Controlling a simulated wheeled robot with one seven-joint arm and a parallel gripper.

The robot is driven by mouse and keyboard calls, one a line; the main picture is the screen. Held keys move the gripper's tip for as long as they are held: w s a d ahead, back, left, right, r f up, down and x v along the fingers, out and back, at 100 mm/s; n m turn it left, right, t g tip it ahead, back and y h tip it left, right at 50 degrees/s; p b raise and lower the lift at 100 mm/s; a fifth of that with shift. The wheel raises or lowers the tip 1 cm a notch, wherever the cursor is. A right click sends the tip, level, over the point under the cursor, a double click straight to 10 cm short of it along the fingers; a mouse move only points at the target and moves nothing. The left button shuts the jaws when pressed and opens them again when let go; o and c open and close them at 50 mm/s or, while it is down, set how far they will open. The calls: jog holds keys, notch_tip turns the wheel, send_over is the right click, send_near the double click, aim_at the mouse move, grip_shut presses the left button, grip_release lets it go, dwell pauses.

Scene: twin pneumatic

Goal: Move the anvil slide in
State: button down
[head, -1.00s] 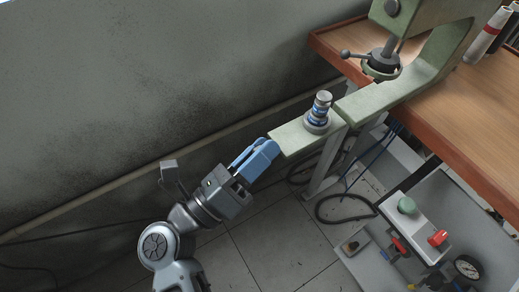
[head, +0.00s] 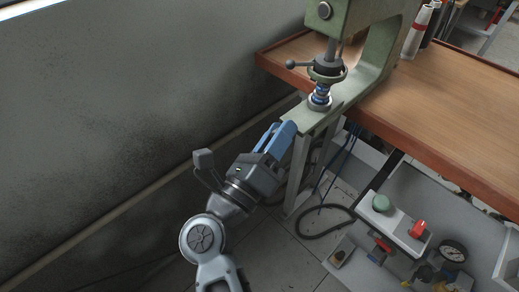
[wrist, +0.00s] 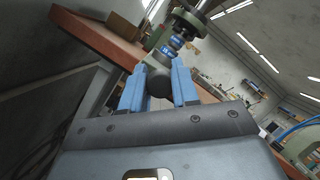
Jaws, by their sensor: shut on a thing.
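The anvil slide (head: 306,121) is a pale green bar at the front of the green press (head: 378,55). The anvil (head: 319,99), a round metal stack with blue bands, stands upright on it, below the press spindle (head: 326,62). It also shows in the wrist view (wrist: 166,50), beyond the fingertips. My gripper (head: 287,129) has its blue fingers at the slide's outer end. In the wrist view, my gripper (wrist: 160,78) is shut on a dark round knob (wrist: 158,88) at that end. Whether the anvil touches the spindle is unclear.
The press stands on a brown wooden bench (head: 440,95). A lever with a ball end (head: 290,63) sticks out left of the spindle. A wall is at left.

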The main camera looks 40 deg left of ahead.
jog(key=shift+w, duration=0.2)
jog(key=c, duration=0.8)
grip_release()
jog(key=shift+w, duration=0.1)
jog(key=shift+c, duration=0.2)
jog(key=shift+r, duration=0.1)
jog(key=a+b+v, duration=0.1)
jog(key=v, duration=0.7)
jog(key=shift+d, duration=0.5)
